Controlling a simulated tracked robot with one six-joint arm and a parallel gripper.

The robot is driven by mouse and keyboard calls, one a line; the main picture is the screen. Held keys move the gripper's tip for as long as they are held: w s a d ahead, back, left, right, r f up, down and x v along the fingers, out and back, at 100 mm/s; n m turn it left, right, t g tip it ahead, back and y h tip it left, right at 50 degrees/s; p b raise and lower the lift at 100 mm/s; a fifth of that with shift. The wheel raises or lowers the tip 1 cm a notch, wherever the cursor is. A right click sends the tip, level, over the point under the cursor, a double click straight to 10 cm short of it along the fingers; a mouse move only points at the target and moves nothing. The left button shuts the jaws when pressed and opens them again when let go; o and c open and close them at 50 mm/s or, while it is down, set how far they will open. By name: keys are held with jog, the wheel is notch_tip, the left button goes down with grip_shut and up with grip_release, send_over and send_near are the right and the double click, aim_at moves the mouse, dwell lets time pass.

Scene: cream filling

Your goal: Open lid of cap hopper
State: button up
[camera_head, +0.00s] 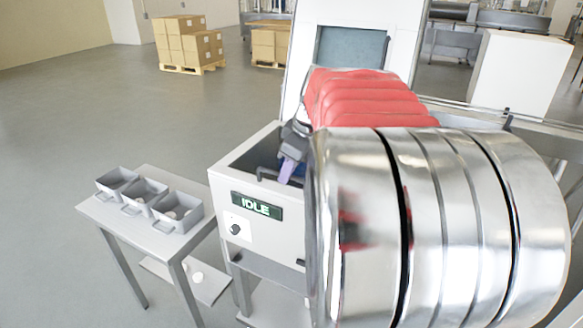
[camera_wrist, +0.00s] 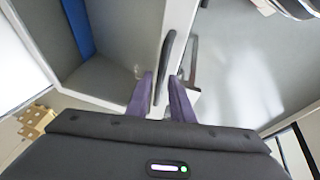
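The cap hopper is a light grey box (camera_head: 221,183) with an "IDLE" display on its front, in the middle of the head view. Its top looks open, and the inside is dark. A white panel (camera_head: 302,52) with a grey-blue window stands raised behind it; I cannot tell for sure whether it is the lid. My gripper (camera_head: 287,172) has purple fingers and points down at the box. In the wrist view, the fingers (camera_wrist: 161,77) stand apart on either side of a pale wall edge, with a dark handle (camera_wrist: 167,55) beyond and between their tips. I see nothing clamped.
My red and shiny arm covers much of the right side. A small grey table (camera_head: 150,238) with three bins (camera_head: 139,205) stands left of the hopper. Cartons (camera_head: 184,45) on pallets and a white block (camera_head: 520,75) are at the back. The floor at left is clear.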

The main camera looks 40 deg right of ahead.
grip_shut()
jog(key=shift+d+r, duration=0.1)
jog(key=shift+d, duration=0.2)
jog(key=shift+r, duration=0.1)
